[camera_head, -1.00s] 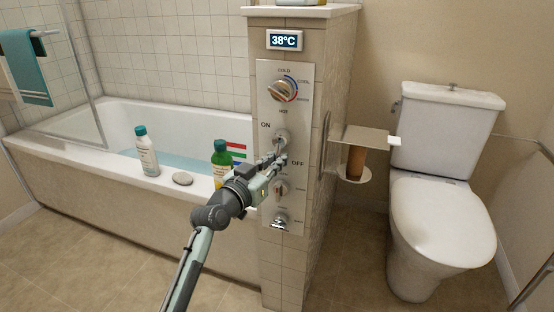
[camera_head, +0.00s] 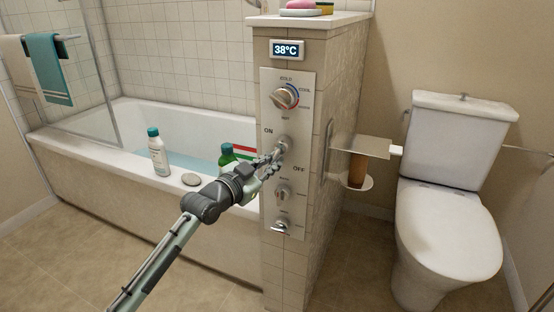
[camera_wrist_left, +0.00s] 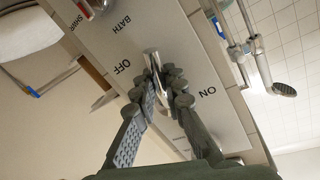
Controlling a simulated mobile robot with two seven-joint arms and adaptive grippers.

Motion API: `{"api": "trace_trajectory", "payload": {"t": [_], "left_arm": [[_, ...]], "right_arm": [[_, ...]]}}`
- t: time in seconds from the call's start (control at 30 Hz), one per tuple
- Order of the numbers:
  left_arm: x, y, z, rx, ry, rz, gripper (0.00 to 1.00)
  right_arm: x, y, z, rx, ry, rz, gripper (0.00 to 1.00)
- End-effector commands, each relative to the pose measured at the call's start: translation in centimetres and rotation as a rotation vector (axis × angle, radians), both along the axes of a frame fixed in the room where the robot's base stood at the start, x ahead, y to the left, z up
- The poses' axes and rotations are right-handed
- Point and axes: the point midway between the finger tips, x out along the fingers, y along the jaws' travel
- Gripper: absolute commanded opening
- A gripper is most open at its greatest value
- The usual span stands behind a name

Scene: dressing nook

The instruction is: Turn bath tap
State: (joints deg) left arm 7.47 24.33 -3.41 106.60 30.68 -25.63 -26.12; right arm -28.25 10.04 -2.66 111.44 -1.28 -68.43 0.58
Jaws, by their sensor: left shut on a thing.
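The bath tap is a metal lever on a round hub (camera_head: 284,144), in the middle of a pale control panel (camera_head: 305,88) on the tiled pillar. "ON" is printed to its upper left and "OFF" to its lower right. My left gripper (camera_head: 274,161) reaches in from the left and is shut on the lever, its fingers hiding most of it. In the left wrist view the fingers (camera_wrist_left: 166,82) close around the lever, whose shiny end (camera_wrist_left: 151,60) shows between the "OFF" and "ON" labels. My right gripper is not in view.
A temperature knob (camera_head: 285,96) sits above the lever under a 38°C display (camera_head: 287,49). A toilet (camera_head: 448,220) stands right.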

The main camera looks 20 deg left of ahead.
Motion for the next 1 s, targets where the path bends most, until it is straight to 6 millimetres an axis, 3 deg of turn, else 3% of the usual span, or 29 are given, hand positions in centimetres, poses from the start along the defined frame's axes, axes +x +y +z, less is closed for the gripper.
{"api": "trace_trajectory", "payload": {"t": [0.3,0.33,0.5,0.83,1.0], "left_arm": [[0.0,0.0,-0.1,0.011,-0.001,0.000,0.00],[0.0,0.0,-0.1,0.010,0.000,0.000,0.13],[0.0,0.0,-0.1,0.010,0.000,0.000,0.33],[-0.3,0.1,0.0,0.010,-0.001,0.001,0.33],[-2.5,0.6,0.1,0.011,0.001,-0.001,0.33]], "right_arm": [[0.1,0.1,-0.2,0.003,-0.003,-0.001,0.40],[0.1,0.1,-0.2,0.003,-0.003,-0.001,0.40],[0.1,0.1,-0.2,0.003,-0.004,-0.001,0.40],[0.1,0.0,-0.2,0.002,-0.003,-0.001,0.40],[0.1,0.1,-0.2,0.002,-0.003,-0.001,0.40]]}}
